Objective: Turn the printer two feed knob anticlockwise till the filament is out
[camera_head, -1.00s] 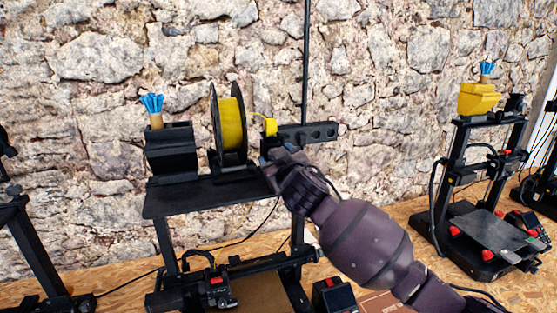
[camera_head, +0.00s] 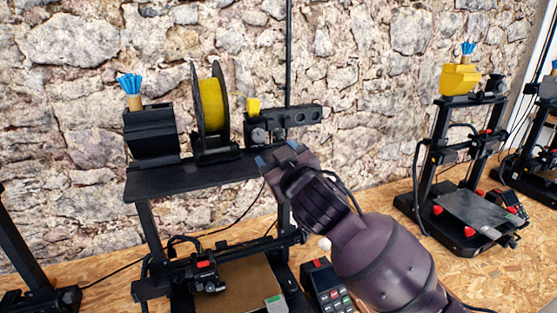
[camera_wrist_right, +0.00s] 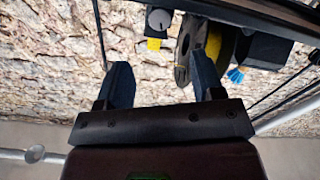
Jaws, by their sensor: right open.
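The feed knob (camera_head: 258,135) is a small grey disc on the feeder at the printer's top right. It also shows in the right wrist view (camera_wrist_right: 159,20), with a pale mark on its face. A yellow block (camera_head: 253,106) sits just above it. The spool of yellow filament (camera_head: 212,104) stands left of the feeder. My left gripper is out of view.
A black holder (camera_head: 152,135) with blue-tipped tools stands left of the spool on the black shelf (camera_head: 180,180). A control box (camera_head: 325,287) sits at the printer's lower right. Another printer (camera_head: 465,200) stands at the right, before the stone wall.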

